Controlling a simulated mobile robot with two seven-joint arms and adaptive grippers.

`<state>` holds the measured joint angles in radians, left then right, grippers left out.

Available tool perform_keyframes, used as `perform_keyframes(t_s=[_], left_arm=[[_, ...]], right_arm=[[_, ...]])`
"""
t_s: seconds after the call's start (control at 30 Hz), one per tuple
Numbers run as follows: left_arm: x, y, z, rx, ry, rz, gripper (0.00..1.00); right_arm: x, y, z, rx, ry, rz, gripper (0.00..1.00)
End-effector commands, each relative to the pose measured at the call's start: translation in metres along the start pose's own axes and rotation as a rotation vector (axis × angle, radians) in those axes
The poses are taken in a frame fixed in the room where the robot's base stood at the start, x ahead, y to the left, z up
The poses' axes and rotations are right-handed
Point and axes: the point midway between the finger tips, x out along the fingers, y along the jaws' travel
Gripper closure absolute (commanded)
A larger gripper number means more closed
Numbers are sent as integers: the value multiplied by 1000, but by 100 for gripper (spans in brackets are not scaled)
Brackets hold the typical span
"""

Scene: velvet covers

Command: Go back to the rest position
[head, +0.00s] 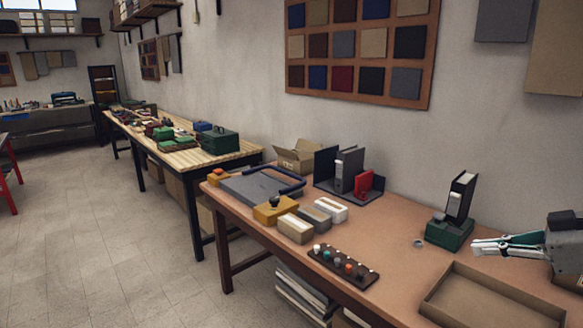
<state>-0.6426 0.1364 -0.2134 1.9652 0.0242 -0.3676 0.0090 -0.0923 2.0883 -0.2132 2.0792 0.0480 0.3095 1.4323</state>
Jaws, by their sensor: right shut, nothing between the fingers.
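My right gripper (476,246) reaches in from the right edge of the head view, over the right part of the brown table (385,243). Its fingers point left and are shut, with nothing seen between them. It is just right of a green block (449,232) that carries an upright dark book-like piece with a pale side (460,197). I cannot tell whether the fingertips touch the green block. My left gripper is not in view.
An open shallow brown tray (452,318) lies in front of my right gripper. A dark strip of knobs (343,267), several small blocks, a grey board (250,185) and a dark bookend holder with a red piece (363,184) stand further left.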

Motion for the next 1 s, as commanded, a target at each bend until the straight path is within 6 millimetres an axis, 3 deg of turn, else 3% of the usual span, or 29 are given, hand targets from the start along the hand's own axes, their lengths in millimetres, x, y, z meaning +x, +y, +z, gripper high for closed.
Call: perform_keyframes(t_s=[0.37, 0.57, 0.77, 1.0], left_arm=[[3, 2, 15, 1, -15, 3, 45], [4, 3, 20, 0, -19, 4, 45], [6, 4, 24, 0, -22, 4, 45], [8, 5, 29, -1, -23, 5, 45]], right_arm=[[65, -15, 114, 19, 156, 59, 100], [98, -40, 180, 43, 189, 128, 100], [129, -79, 244, 77, 183, 205, 100], [164, -144, 314, 127, 124, 290, 100]])
